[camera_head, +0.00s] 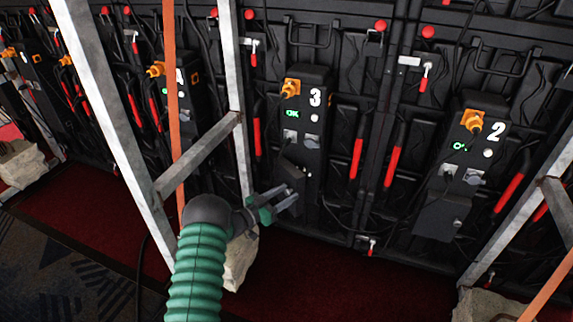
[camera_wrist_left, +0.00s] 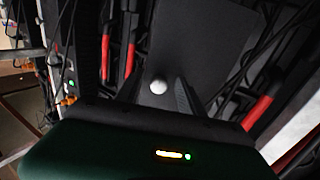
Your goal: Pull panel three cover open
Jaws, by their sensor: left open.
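Panel three (camera_head: 315,118) is a dark upright box marked with a white 3 in the head view. It has an orange connector, a green OK light and a round white button. A dark cover (camera_head: 293,160) sits on its lower part. My left gripper (camera_head: 289,197) is open and empty, just in front of and below that lower part; I cannot tell if it touches. In the left wrist view, the open fingers (camera_wrist_left: 158,92) stand either side of a round white knob (camera_wrist_left: 158,86), with a dark flat surface (camera_wrist_left: 205,40) beyond. My right gripper is out of view.
Panel two (camera_head: 470,150) stands to the right, and another panel (camera_head: 178,85) to the left. Grey metal posts (camera_head: 110,100) and an orange strap (camera_head: 172,120) stand close to my left arm. Cables and red handles (camera_head: 356,158) line the wall. Sandbags (camera_head: 240,262) lie on the red floor.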

